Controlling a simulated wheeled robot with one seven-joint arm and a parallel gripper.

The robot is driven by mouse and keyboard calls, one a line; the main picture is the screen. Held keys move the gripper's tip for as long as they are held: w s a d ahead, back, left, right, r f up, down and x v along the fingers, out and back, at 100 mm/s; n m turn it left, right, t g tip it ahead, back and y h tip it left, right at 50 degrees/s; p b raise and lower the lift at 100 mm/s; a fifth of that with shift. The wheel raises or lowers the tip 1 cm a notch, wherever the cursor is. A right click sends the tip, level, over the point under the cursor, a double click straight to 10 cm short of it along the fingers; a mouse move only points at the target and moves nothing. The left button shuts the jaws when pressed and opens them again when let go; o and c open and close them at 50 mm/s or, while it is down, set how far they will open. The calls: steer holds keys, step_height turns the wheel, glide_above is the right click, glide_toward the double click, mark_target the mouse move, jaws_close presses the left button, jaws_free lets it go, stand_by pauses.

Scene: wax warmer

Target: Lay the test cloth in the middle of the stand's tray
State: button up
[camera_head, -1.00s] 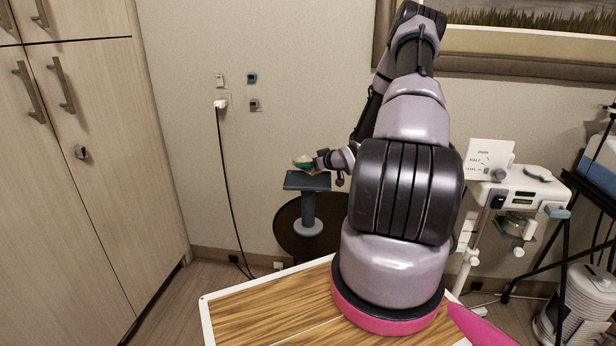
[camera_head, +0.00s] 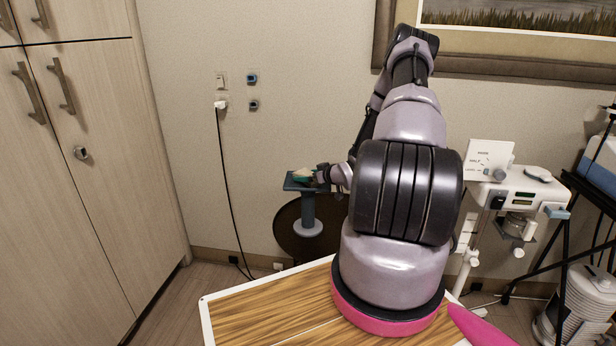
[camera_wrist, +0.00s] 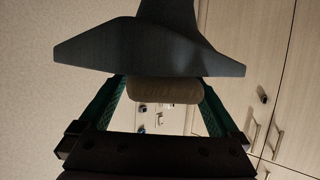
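The test cloth (camera_wrist: 163,91) is a beige, rounded pad between the green fingertips of my gripper (camera_wrist: 165,92) in the wrist view. The fingers press on its two ends. The stand's tray (camera_wrist: 150,52) is dark grey and appears upside down there, close against the cloth. In the head view the blue-grey tray (camera_head: 294,186) tops a single column, and the cloth (camera_head: 301,173) and my gripper (camera_head: 308,176) are over it. I cannot tell whether the cloth touches the tray. The tray's right part is hidden behind my gripper and wrist.
A wall with sockets and a plugged-in cord (camera_head: 219,105) is behind the stand. Tall wooden cabinets (camera_head: 90,150) are on the left. A wood-topped surface (camera_head: 270,310) is in front. A white device on a stand (camera_head: 520,190) is on the right.

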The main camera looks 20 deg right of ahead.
steer(key=shift+r, duration=0.2)
steer(key=v, duration=1.2)
steer(key=s+a+r+m+g+h, duration=0.1)
steer(key=a+r+m+g+h, duration=0.15)
steer(key=r, duration=0.95)
steer(key=s+a+r+m+g+h, duration=0.15)
steer(key=r+h, duration=0.25)
steer(key=r, duration=0.8)
steer(key=s+a+r+m+y, duration=0.1)
steer(key=s+a+r, duration=0.4)
steer(key=s, duration=0.3)
steer(key=s+a+r+m+g+y, duration=0.1)
steer(key=s+a+r+y, duration=0.1)
steer(key=s+a+r, duration=0.3)
steer(key=s+a+r+m+y, duration=0.1)
steer(key=s+a+r, duration=0.3)
steer(key=s+a, duration=0.3)
steer(key=s, duration=0.4)
steer(key=shift+a+r+m+g+y, duration=0.3)
steer(key=shift+a+r+g+y, duration=0.05)
steer(key=shift+r+g, duration=0.05)
steer(key=shift+w, duration=0.1)
steer(key=shift+c, duration=0.3)
